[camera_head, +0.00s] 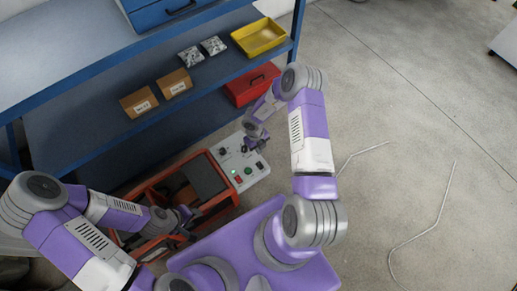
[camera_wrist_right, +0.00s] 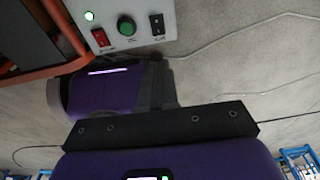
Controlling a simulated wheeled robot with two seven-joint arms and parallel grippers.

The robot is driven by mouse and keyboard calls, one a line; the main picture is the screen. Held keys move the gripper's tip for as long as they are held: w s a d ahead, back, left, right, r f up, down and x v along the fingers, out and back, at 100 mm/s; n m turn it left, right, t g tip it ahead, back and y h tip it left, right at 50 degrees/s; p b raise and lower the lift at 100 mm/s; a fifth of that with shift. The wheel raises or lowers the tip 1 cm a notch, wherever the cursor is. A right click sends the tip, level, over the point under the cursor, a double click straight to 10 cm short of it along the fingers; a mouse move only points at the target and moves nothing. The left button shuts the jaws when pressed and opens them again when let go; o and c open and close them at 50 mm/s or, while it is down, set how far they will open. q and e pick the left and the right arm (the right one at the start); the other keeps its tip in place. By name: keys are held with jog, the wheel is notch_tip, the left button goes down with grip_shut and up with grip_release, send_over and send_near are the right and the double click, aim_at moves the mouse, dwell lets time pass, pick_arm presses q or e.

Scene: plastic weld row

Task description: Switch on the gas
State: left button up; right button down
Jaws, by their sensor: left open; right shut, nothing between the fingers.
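A light grey control panel (camera_head: 240,164) sits on the right end of an orange-framed machine. In the right wrist view the panel (camera_wrist_right: 133,10) shows a red rocker switch (camera_wrist_right: 101,38), a round green knob (camera_wrist_right: 126,27), a black rocker switch (camera_wrist_right: 157,24) and a lit green lamp (camera_wrist_right: 89,16). The labels are too small to read. My right gripper (camera_head: 256,147) is shut and empty, over the panel's far right side in the head view. Its fingertips (camera_wrist_right: 157,60) show just below the panel's edge in the right wrist view. My left gripper (camera_head: 187,214) is open beside the machine.
The orange machine frame (camera_head: 160,184) stands between my arms. Thin rods lie on the floor to the right, where there is open room.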

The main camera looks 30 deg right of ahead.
jog(key=s+a+r+n+y, duration=0.1)
jog(key=s+a+n, duration=0.3)
jog(key=n, duration=0.7)
jog(key=s+a+r+n+t+y, duration=0.1)
jog(key=s+a+n, duration=0.4)
jog(key=n, duration=0.5)
jog(key=s+a+r+n+t+y, duration=0.1)
jog(key=s+a+r+n+y, duration=0.1)
jog(key=s+a+r+n, duration=0.2)
jog(key=a+r+n, duration=0.1)
jog(key=a+n, duration=0.2)
jog(key=n, duration=0.4)
jog(key=shift+s+a+n, duration=0.15)
jog(key=shift+s+n, duration=0.15)
jog(key=shift+s, duration=0.05)
